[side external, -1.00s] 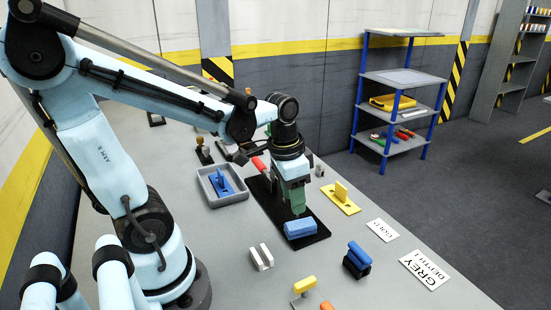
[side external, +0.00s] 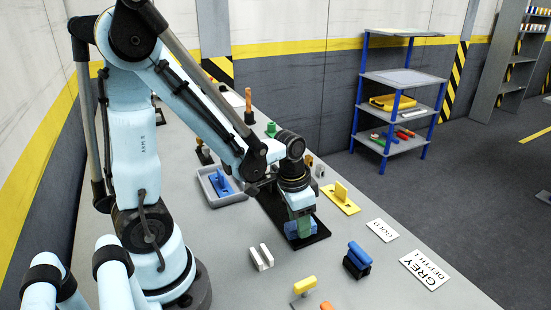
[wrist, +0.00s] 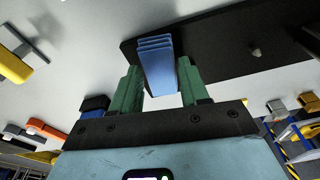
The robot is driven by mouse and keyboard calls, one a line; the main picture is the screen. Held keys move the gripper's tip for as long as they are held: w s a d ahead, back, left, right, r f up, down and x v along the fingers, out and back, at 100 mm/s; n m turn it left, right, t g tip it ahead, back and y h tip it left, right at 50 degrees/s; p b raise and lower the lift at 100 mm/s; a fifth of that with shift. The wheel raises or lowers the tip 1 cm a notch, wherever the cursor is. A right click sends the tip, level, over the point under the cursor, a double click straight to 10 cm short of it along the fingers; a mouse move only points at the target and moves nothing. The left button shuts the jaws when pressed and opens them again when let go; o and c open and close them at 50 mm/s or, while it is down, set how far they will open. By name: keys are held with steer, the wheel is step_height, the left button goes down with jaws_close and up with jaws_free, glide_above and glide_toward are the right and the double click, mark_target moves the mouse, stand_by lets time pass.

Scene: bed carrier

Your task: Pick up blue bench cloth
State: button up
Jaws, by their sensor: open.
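The blue bench cloth (side external: 290,230) is a folded blue stack lying at the near end of a black mat (side external: 319,233) on the grey bench. In the wrist view the cloth (wrist: 158,65) shows its layered folds, with part of it over the black mat (wrist: 228,42). My gripper (side external: 301,226) is down at the cloth and partly hides it. In the wrist view the green fingers of my gripper (wrist: 158,76) are apart, one on each side of the cloth. Gaps show between the fingers and the cloth lower down; contact at the tips cannot be told.
A grey tray (side external: 211,199) with a blue piece stands left of the mat. A yellow piece (side external: 341,198) lies to the right. A blue-topped black block (side external: 357,260), a white block (side external: 261,257) and a yellow block (side external: 304,285) stand nearer. A blue-framed shelf (side external: 400,112) stands behind.

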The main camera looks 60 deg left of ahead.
steer(key=shift+f, duration=0.35)
steer(key=shift+c, duration=0.3)
steer(key=c, duration=0.7)
steer(key=shift+r, duration=0.15)
